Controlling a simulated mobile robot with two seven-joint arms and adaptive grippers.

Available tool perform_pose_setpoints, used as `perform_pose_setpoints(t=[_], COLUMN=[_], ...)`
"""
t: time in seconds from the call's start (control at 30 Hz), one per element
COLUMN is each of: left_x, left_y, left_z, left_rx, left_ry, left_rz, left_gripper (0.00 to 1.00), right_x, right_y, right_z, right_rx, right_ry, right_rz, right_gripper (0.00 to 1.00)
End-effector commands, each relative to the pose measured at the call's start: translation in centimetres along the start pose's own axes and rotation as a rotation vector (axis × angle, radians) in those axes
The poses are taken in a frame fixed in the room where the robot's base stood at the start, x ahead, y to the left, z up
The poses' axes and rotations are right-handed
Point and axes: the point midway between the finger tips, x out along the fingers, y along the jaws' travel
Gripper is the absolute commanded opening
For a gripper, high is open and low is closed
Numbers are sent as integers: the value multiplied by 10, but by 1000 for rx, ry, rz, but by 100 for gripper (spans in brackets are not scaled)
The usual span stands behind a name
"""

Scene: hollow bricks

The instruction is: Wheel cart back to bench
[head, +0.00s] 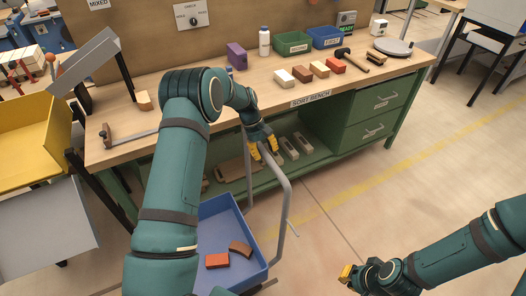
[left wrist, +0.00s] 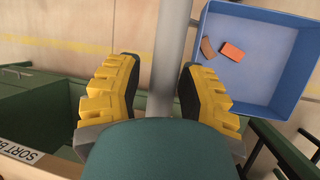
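The cart's blue tray (head: 225,221) is low in front of the bench, with an orange-red brick (head: 217,261) and a brown brick (head: 240,249) inside. Both also show in the left wrist view, the orange-red brick (left wrist: 232,52) and the brown brick (left wrist: 208,48). The cart's grey tube handle (head: 286,205) rises toward the bench. My left gripper (head: 263,146) is at the handle's top. In the left wrist view its yellow fingers straddle the grey bar (left wrist: 172,50), with a gap on the left side. My right gripper (head: 347,274) is away from the cart at lower right; its opening is unclear.
The green sort bench (head: 310,98) stands behind the cart, with several bricks, a hammer (head: 352,60) and green and blue bins on top. A yellow bin (head: 35,135) is at left. Floor (head: 370,195) right of the cart is clear.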

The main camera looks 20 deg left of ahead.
Motion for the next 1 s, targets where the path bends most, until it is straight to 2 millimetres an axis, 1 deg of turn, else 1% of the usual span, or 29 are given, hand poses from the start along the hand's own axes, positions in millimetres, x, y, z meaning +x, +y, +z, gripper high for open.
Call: perform_pose_setpoints(t=[0.33,0.47,0.57,0.8,0.9,1.0], left_x=[-2,-10,-24,-74,-92,-105], left_y=[-1,-1,0,0,0,1], left_z=[-1,-1,-1,-1,-1,0], left_rx=[0,0,0,1,1,1], left_ry=[2,3,5,5,5,3], left_rz=[-1,0,1,1,1,0], left_gripper=[57,57,57,57,57,57], right_x=[0,0,0,0,0,0], right_y=[0,0,0,0,0,0], right_z=[0,0,0,0,0,0], right_rx=[0,0,0,0,0,0], right_ry=[0,1,1,0,0,0], right_rz=[0,0,0,0,0,0], right_gripper=[0,0,0,0,0,0])
